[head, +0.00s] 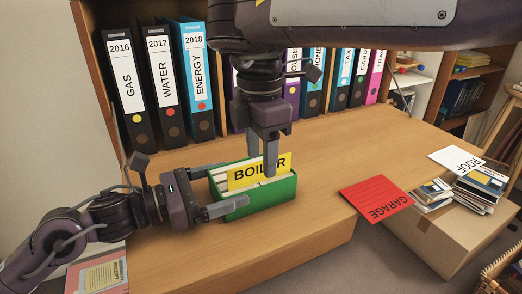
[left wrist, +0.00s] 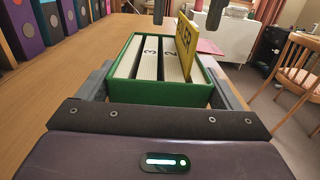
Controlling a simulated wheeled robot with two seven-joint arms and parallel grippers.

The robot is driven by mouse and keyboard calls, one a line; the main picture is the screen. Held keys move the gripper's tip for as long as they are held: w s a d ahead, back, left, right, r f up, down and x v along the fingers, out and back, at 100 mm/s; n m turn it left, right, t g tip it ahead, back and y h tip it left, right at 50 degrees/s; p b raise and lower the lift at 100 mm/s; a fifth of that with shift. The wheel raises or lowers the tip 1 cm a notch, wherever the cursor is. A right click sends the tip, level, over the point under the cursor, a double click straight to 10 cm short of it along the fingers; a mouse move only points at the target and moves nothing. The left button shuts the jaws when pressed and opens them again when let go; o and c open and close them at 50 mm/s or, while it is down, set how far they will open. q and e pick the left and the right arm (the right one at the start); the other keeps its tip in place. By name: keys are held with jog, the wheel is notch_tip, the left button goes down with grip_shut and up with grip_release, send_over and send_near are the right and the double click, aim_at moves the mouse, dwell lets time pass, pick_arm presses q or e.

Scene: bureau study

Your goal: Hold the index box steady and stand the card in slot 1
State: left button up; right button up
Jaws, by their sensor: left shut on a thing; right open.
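The green index box (head: 262,197) stands on the desk. My left gripper (head: 205,189) is shut on it, with one finger along each long side. In the left wrist view the box (left wrist: 158,92) holds pale dividers, with the numbers 3 and 2 showing. The yellow BOILER card (head: 243,177) stands up out of the box, on the side of the number 2 divider away from 3. It also shows in the left wrist view (left wrist: 187,42), looking slightly tilted; its lower edge is hidden. My right gripper (head: 262,162) is open at the card, one finger in front of its lettering.
A red GARAGE card (head: 377,200) lies at the desk's front edge. Binders (head: 177,80) line the back.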

jog(key=shift+s+r, duration=0.1)
jog(key=shift+r, duration=3.9)
pick_arm(q)
jog(key=o, duration=1.2)
jog(key=shift+a, duration=0.1)
jog(key=v, duration=0.6)
jog(key=shift+f, duration=0.15)
pick_arm(e)
jog(key=shift+a, duration=0.1)
pick_arm(q)
jog(key=shift+v, duration=2.8)
jog(key=shift+s, duration=0.2)
